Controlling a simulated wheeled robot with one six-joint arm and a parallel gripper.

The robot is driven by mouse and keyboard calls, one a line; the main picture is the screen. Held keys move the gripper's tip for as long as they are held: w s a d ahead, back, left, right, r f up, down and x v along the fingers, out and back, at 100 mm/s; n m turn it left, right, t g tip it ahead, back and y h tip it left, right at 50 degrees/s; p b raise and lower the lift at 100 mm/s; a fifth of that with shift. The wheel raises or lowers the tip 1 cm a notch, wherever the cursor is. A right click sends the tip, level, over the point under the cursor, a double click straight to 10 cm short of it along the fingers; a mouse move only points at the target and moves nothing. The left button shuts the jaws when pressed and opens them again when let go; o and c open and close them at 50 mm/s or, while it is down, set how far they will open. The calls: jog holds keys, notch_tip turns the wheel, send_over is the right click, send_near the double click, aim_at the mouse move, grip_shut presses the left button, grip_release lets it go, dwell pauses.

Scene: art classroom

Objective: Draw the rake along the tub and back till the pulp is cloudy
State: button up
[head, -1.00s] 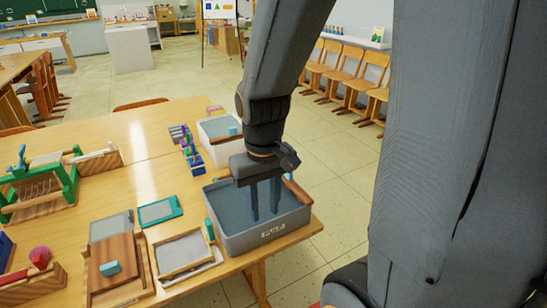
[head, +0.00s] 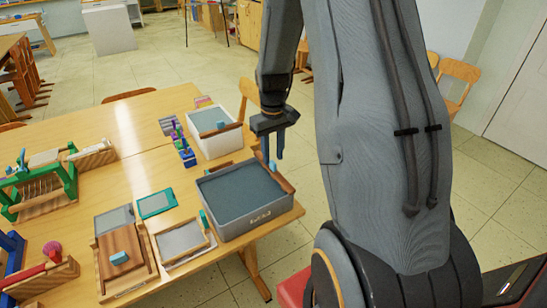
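The grey tub (head: 238,224), with a label on its front that reads like "PULP", stands near the table's right corner. Flat blue-grey pulp (head: 240,190) fills it. A brown wooden bar (head: 284,183), which looks like the rake, lies along the tub's right side. A small light-blue grip (head: 272,166) stands up from it. My gripper (head: 274,156) points down just above and behind this grip. Its two dark fingers are apart, with nothing seen between them. Whether a fingertip touches the grip cannot be told.
A white tub (head: 214,143) with a similar wooden bar (head: 220,131) and blue grip stands behind. A framed screen (head: 183,243), a teal-framed panel (head: 156,204) and a wooden board (head: 122,262) lie to the left. A chair (head: 247,97) stands behind the table's right end.

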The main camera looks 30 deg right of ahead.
aim_at(273, 167)
jog(key=shift+f, duration=1.25)
grip_shut()
